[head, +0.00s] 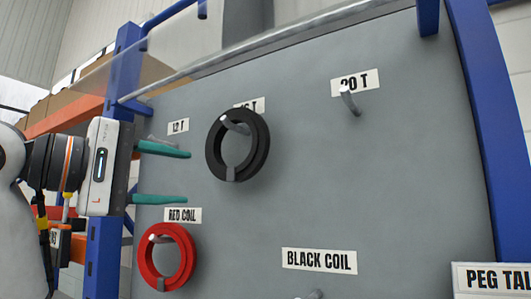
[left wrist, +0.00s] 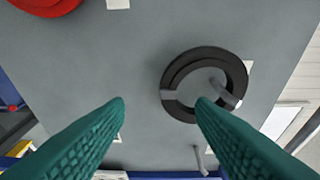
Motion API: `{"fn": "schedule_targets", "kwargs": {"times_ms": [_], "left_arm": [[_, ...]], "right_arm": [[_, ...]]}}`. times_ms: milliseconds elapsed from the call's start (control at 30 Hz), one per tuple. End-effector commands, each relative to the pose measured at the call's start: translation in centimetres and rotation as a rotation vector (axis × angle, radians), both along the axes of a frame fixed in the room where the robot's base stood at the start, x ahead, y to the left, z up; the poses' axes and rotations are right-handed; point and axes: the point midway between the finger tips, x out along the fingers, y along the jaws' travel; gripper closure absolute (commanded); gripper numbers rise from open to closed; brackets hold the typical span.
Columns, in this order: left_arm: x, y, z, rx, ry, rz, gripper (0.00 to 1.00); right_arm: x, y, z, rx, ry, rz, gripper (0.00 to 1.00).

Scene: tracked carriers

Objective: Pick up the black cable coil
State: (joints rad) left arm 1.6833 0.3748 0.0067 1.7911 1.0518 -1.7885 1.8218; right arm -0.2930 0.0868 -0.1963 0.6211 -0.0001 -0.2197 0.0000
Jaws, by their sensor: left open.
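The black cable coil (head: 262,146) hangs on a peg of the grey upright board, partly covering a label above it. A grey tie wraps its lower edge. My left gripper (head: 187,177) is open with teal fingers, left of the coil and apart from it. In the left wrist view the black coil (left wrist: 205,54) lies right of the middle, its peg showing through the ring. My right gripper is not in view.
A red coil (head: 190,257) hangs at lower left under a "RED COIL" label. The "20 T" peg (head: 349,101) is empty. A "BLACK COIL" label (head: 320,261) has a peg below it. Blue uprights (head: 478,120) frame the board. Bare board lies right of the coil.

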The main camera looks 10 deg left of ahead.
Motion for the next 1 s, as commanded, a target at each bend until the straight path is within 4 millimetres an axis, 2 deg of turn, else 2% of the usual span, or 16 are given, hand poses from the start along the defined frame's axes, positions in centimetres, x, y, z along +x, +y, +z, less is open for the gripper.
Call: {"fn": "schedule_targets", "kwargs": {"times_ms": [67,233,400,533,800,1000], "left_arm": [[-0.6,-0.2,0.7,-0.007,-0.003,-0.005,0.50],[1.5,-1.9,1.0,-0.010,0.000,-0.009,0.50],[3.6,-3.5,0.9,-0.008,-0.001,-0.007,0.50],[4.3,-4.1,0.8,-0.010,-0.003,-0.007,0.50],[7.0,-6.3,1.5,-0.008,-0.001,-0.007,0.50],[8.4,-7.3,1.1,-0.009,-0.003,-0.006,0.50]], "right_arm": [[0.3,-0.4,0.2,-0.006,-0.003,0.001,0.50],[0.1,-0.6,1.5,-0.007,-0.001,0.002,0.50],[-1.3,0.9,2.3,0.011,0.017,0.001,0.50],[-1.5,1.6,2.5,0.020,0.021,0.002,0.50],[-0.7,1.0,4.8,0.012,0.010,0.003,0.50],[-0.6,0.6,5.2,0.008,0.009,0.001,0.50]]}}
